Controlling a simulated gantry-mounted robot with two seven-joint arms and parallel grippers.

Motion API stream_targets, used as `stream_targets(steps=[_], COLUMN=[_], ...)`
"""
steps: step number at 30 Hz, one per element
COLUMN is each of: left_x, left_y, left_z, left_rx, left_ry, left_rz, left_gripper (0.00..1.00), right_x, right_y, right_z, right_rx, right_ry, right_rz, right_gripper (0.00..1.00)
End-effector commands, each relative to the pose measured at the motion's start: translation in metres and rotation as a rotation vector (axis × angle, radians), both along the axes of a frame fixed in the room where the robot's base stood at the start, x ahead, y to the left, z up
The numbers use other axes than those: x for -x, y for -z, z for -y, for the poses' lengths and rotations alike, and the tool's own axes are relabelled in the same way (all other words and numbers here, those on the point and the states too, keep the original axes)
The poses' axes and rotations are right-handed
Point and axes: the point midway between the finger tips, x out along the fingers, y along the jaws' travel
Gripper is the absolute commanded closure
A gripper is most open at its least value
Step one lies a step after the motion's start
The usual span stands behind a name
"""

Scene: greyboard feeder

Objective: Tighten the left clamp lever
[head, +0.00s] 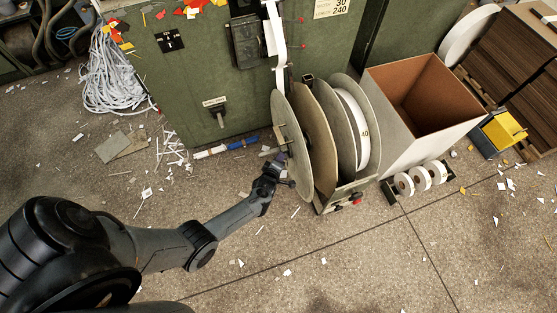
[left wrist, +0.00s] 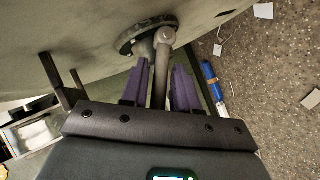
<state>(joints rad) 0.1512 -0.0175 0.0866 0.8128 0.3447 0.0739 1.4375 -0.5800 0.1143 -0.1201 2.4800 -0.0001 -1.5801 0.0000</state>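The left clamp lever (left wrist: 164,62) is a grey metal bar at a round dark hub (left wrist: 146,34) on the face of the reel's near-left disc (head: 291,140). My left gripper (left wrist: 160,90) has its two purple fingers on either side of the lever. Whether both fingers touch it is not clear. In the head view my left gripper (head: 278,166) is at the left face of the disc and hides most of the lever. My right gripper is not in view.
A green machine cabinet (head: 190,90) stands behind. A blue and white tube (head: 226,147) lies on the floor by its base. Right of the reel are an open box (head: 385,85) and several small white rolls (head: 420,178). Paper scraps litter the otherwise clear floor in front.

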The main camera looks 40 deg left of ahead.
Motion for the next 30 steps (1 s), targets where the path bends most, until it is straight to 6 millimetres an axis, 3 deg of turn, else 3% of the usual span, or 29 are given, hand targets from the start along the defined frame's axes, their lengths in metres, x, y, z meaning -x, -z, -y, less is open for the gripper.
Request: stream_targets(steps=[14,30], left_x=[0.005,0.069], left_y=[-0.004,-0.046], left_z=[0.002,0.034], left_rx=[0.001,0.002], left_ry=[-0.001,-0.001], left_rz=[-0.001,0.000], left_gripper=[0.59,0.59], right_x=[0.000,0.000], right_y=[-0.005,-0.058], right_z=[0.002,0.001], right_rx=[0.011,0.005], right_ry=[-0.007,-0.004], right_rz=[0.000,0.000], right_gripper=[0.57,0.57])
